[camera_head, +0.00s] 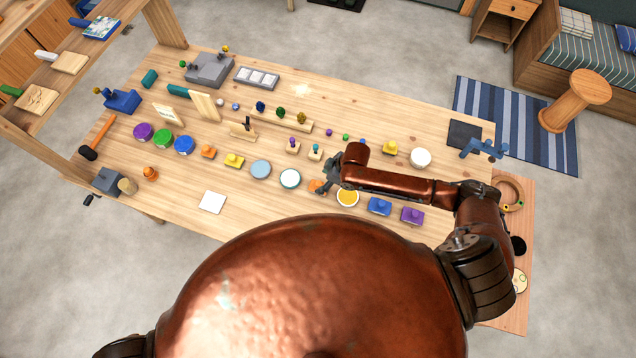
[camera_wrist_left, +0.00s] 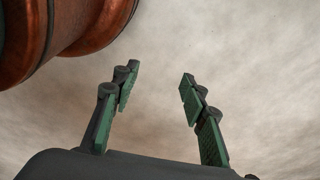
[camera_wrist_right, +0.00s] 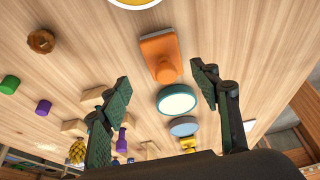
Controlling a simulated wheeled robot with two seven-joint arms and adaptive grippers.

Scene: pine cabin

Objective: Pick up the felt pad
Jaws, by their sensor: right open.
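I cannot tell for sure which thing is the felt pad. A flat dark grey square (camera_head: 465,134) lies at the table's right end, and a flat white square (camera_head: 212,202) lies near its front edge. My right gripper (camera_head: 326,183) is open and empty above the front middle of the table. In the left wrist view, my left gripper (camera_wrist_left: 158,83) is open and empty over bare floor.
Close to my right gripper are a yellow-centred white dish (camera_head: 347,197), a blue knobbed block (camera_head: 380,206) and a purple one (camera_head: 412,215). A blue bracket-like thing (camera_head: 484,149) stands by the dark square. Several coloured discs and blocks fill the table's left half.

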